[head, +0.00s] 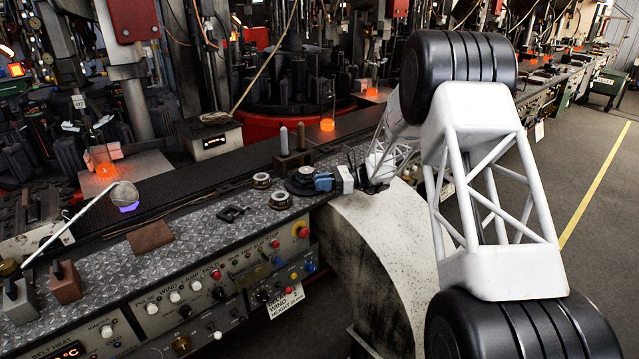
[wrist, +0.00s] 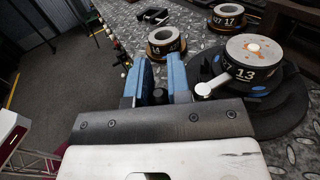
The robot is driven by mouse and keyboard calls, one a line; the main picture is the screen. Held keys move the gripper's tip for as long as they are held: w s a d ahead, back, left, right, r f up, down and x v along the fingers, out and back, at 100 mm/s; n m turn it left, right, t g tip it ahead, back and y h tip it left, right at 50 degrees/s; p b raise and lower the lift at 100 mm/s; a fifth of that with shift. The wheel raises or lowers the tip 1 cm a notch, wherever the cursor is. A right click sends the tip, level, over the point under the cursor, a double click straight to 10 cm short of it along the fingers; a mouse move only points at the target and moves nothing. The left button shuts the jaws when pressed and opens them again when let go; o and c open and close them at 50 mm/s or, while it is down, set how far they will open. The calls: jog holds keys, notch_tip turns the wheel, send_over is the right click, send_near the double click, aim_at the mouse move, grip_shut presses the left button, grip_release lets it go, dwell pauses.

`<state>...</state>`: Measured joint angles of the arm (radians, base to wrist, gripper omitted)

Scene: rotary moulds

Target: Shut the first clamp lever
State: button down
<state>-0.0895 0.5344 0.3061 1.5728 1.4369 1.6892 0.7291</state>
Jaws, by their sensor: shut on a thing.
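A round mould marked 13 (wrist: 256,62), with a pale speckled top, sits on a dark round base (wrist: 290,112) at the right of the wrist view. A short pale clamp lever (wrist: 216,83) sticks out of its near side, its rounded end close to my right-hand finger. My gripper (wrist: 162,84), with blue fingers, is low beside the mould, and a narrow gap shows between the fingers. What they grip is mostly hidden. In the head view my gripper (head: 324,181) is at the right side of the dark base (head: 298,187).
Two ring-shaped pieces, one marked 17 (wrist: 229,18) and another (wrist: 166,42), stand on the metal plate behind. A wooden block with upright pegs (head: 293,160) stands behind the base. A control panel (head: 185,300) fronts the bench. Glowing orange pieces (head: 327,124) lie beyond the belt.

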jog(key=shift+d+n+g, duration=0.1)
jog(key=shift+n+g, duration=0.3)
jog(key=shift+g, duration=0.2)
jog(key=c, duration=1.1)
grip_release()
jog(key=shift+v, duration=3.9)
jog(key=shift+r, duration=0.1)
